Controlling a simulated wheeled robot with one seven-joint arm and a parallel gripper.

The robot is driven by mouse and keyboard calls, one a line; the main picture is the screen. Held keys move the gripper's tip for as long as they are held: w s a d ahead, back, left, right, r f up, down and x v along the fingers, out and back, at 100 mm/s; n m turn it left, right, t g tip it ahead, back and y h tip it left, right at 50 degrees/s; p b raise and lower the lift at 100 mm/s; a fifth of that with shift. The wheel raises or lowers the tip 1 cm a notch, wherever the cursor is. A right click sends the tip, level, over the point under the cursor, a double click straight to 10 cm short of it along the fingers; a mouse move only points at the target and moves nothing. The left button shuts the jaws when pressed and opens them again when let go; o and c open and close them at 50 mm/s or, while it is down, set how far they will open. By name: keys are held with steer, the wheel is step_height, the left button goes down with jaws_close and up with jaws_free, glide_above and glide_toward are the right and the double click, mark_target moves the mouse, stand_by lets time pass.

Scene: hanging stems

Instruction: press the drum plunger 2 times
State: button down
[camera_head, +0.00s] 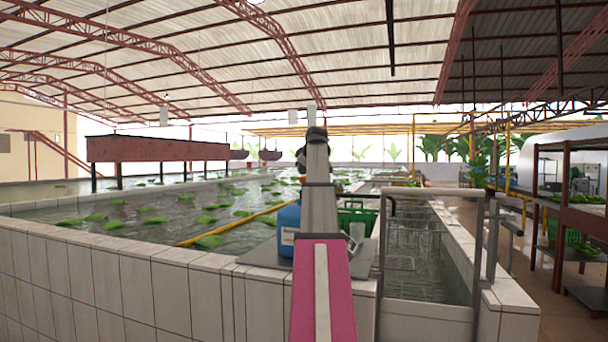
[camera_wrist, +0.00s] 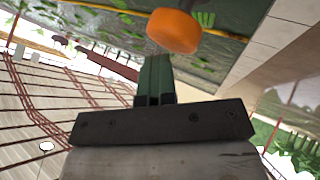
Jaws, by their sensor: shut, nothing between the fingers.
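A blue drum (camera_head: 288,228) stands on the grey ledge by the water tank in the head view, partly hidden behind my arm. No plunger shows clearly on it there; my arm covers its right side and the area above. In the wrist view an orange rounded knob (camera_wrist: 173,31), seemingly the plunger's head, lies just beyond my fingertips and a little to the right. My gripper (camera_wrist: 154,62) is shut and empty, its dark fingers together. A gap seems to show between fingers and knob, but I cannot tell its depth.
A green crate (camera_head: 356,216) stands right of my arm. A grey metal frame (camera_head: 432,192) rises at the front right, by a basin with wire racks. The white tiled tank wall (camera_head: 130,285) runs across the front. Shelving (camera_head: 572,215) stands far right.

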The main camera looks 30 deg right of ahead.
steer(key=shift+f, duration=0.6)
stand_by(0.4)
steer(key=shift+r, duration=1.45)
step_height(320, 180, up, 6)
stand_by(0.3)
steer(key=shift+r, duration=0.1)
stand_by(2.4)
steer(key=shift+f, duration=3.1)
